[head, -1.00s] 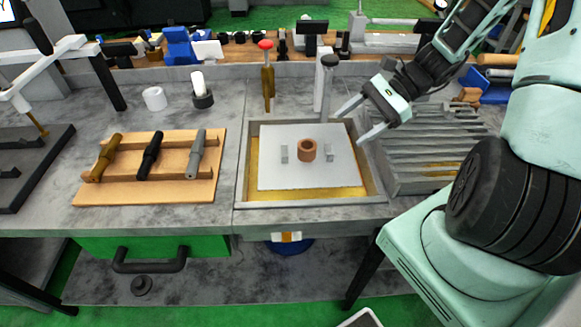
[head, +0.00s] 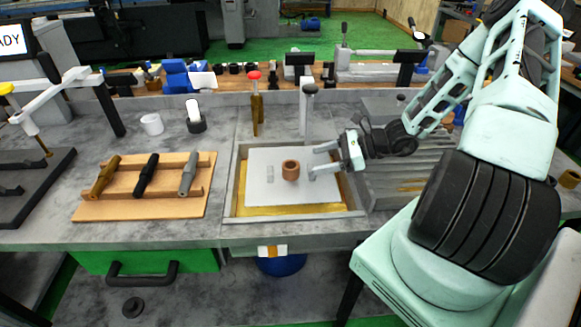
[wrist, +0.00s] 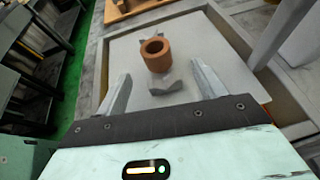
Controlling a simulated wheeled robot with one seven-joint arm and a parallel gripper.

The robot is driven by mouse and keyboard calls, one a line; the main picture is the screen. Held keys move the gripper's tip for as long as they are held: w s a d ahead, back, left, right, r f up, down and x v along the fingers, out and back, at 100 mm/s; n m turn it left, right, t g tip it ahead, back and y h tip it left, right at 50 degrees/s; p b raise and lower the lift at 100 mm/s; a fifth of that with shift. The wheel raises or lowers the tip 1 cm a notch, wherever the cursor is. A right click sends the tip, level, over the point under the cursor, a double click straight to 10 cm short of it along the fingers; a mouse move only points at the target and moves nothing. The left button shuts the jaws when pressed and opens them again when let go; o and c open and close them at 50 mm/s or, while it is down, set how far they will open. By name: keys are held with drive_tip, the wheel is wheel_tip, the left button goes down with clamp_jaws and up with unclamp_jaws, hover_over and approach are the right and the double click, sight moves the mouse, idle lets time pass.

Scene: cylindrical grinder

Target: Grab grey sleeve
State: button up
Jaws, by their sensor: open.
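My gripper (head: 316,160) is open and empty, just right of a brown hollow sleeve (head: 291,171) on a pale plate (head: 262,194). In the wrist view, the brown sleeve (wrist: 157,58) stands upright ahead of my parted fingers, apart from them. A small grey block (wrist: 165,82) sits nearer, between the fingers. A light grey-white hollow ring (head: 152,124) stands upright on the bench at the left, far from my gripper. A grey stepped rod (head: 188,176) lies on a wooden rack. I cannot tell which grey piece is the named sleeve.
The plate lies in a grey-walled tray (head: 232,194) with a yellow floor. The wooden rack (head: 105,211) also holds a brass rod (head: 104,177) and a black rod (head: 146,175). A red-topped post (head: 256,104) and a grey post (head: 307,112) rise behind the tray.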

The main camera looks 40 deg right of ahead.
sight(296, 166)
drive_tip(key=x, duration=0.2)
drive_tip(key=shift+w+a+f, duration=0.1)
drive_tip(key=shift+w+a, duration=0.05)
drive_tip(key=shift+a, duration=0.05)
drive_tip(key=p+x, duration=0.1)
drive_tip(key=x, duration=0.1)
drive_tip(key=p+x, duration=0.1)
drive_tip(key=x, duration=0.1)
drive_tip(key=shift+a+f+p, duration=0.15)
drive_tip(key=shift+a+p, duration=0.15)
drive_tip(key=shift+a, duration=0.15)
drive_tip(key=shift+w+a+f, duration=0.1)
drive_tip(key=shift+w+f, duration=0.05)
drive_tip(key=c, duration=1.5)
drive_tip(key=shift+o, duration=0.2)
